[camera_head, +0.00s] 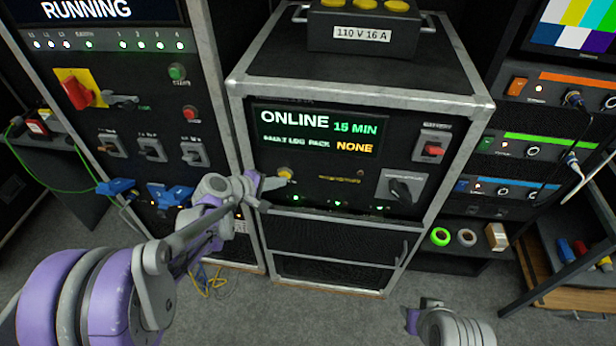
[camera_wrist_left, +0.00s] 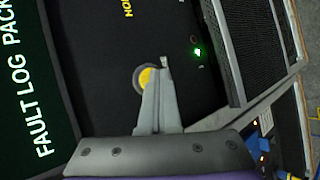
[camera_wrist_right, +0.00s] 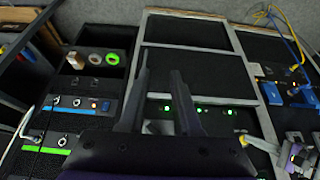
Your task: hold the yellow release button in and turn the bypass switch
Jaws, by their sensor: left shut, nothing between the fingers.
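The yellow release button (camera_head: 285,172) is on the front of the rack unit, left below its screen. In the left wrist view the button (camera_wrist_left: 145,77) is partly covered by my left gripper (camera_wrist_left: 163,66). That gripper (camera_head: 280,183) is shut and empty, its tips at the button; I cannot tell whether the button is pressed in. The bypass switch, a black rotary knob (camera_head: 401,189) on a grey plate, is at the right of the same panel. My right gripper (camera_wrist_right: 161,75) is open and empty in front of the rack; in the head view only its wrist shows, at the bottom.
A red switch (camera_head: 433,150) sits above the bypass switch. A black 110 V box (camera_head: 364,27) stands on the rack. A shelf with tape rolls (camera_head: 440,237) is at the right, and another control cabinet (camera_head: 130,130) is at the left. Carpet lies in front.

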